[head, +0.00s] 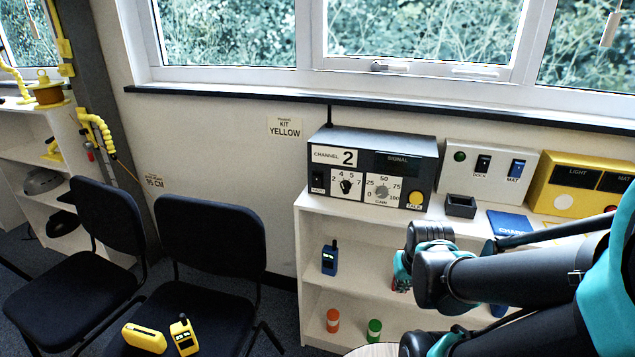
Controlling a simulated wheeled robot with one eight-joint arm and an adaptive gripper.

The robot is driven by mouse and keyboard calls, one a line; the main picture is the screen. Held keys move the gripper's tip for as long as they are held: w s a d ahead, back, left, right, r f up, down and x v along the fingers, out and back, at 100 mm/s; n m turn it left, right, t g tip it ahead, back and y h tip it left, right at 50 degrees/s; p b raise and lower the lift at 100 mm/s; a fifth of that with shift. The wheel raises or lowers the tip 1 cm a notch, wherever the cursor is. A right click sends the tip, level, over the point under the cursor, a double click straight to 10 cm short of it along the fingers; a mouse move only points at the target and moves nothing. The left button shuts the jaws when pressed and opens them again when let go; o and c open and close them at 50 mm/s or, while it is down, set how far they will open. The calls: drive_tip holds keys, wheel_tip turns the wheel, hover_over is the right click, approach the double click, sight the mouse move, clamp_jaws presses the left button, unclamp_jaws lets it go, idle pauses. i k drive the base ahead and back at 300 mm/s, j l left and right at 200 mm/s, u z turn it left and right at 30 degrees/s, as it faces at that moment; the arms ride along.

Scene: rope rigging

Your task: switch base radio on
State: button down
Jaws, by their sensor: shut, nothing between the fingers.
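My arm reaches in from the right, in front of the shelf and apart from the radio. I cannot make out my gripper's fingers.
A white box (505,155) with DOCK and MAST switches and a yellow LIGHT box (560,172) stand right of the radio. A small dark tray (461,206) and blue booklet (508,223) lie in front.

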sight(316, 177)
drive_tip(key=u, duration=1.75)
drive_tip(key=k+l, duration=0.15)
drive_tip(key=k, duration=0.25)
